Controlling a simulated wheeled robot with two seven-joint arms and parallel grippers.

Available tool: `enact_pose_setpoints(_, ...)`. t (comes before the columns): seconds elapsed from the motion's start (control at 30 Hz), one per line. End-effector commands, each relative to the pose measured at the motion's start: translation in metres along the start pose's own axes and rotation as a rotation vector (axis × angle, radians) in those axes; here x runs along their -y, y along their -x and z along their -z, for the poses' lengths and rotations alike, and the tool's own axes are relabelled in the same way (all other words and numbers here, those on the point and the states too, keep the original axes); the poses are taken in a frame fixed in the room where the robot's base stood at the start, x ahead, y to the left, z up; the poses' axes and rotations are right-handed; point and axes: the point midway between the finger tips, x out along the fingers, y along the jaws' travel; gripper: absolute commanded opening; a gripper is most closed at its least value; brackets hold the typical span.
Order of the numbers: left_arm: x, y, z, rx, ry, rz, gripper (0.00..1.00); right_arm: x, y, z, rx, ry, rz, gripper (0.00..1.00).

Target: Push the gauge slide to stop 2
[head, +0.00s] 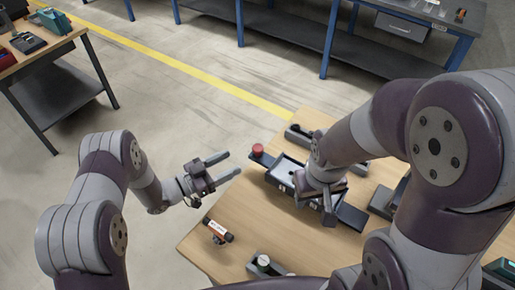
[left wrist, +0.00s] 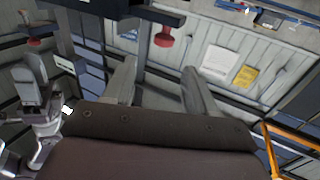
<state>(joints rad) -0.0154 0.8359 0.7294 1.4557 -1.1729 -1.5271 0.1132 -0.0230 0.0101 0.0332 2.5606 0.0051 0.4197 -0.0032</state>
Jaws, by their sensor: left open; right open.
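A dark fixture with a pale recessed plate (head: 284,174) lies on the wooden table, with a red round knob (head: 258,150) on its left end. I cannot tell which part is the gauge slide, and no stop numbers are readable. My right gripper (head: 322,204) is open over the fixture's right part and hides some of it; contact is unclear. My left gripper (head: 230,165) is open and empty, left of the red knob and apart from it.
A small orange and black part (head: 218,231) with a white label lies near the table's left edge. A round-topped dark device (head: 264,262) is at the front. Dark blocks (head: 300,132) stand behind the fixture. The wooden tabletop (head: 215,262) is bare at front left.

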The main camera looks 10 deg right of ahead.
Motion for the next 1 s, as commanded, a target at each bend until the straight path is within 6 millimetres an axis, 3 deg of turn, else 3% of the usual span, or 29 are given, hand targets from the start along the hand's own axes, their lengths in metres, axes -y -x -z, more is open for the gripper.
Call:
enact_pose_setpoints(0.2, -0.001, -0.057, -0.002, 0.000, -0.003, -0.002, 0.56, 0.000, -0.012, -0.001, 0.000, 0.000, 0.000, 0.43)
enact_pose_setpoints(0.4, 0.000, -0.095, -0.002, 0.002, -0.003, 0.000, 0.56, 0.000, -0.020, -0.002, 0.000, 0.000, 0.000, 0.43)
enact_pose_setpoints(0.77, 0.001, -0.106, 0.000, 0.003, -0.002, 0.004, 0.56, 0.000, -0.020, -0.002, 0.000, 0.000, 0.000, 0.43)
enact_pose_setpoints(0.8, 0.001, -0.106, 0.000, 0.003, -0.002, 0.004, 0.53, 0.000, -0.020, -0.002, 0.000, 0.000, 0.000, 0.43)
enact_pose_setpoints(0.97, 0.001, -0.106, 0.001, 0.003, -0.002, 0.004, 0.01, 0.000, -0.020, -0.002, 0.000, 0.000, 0.000, 0.43)
enact_pose_setpoints(1.0, 0.001, -0.106, 0.001, 0.002, -0.002, 0.004, 0.00, 0.000, -0.020, -0.002, 0.000, 0.000, 0.000, 0.43)
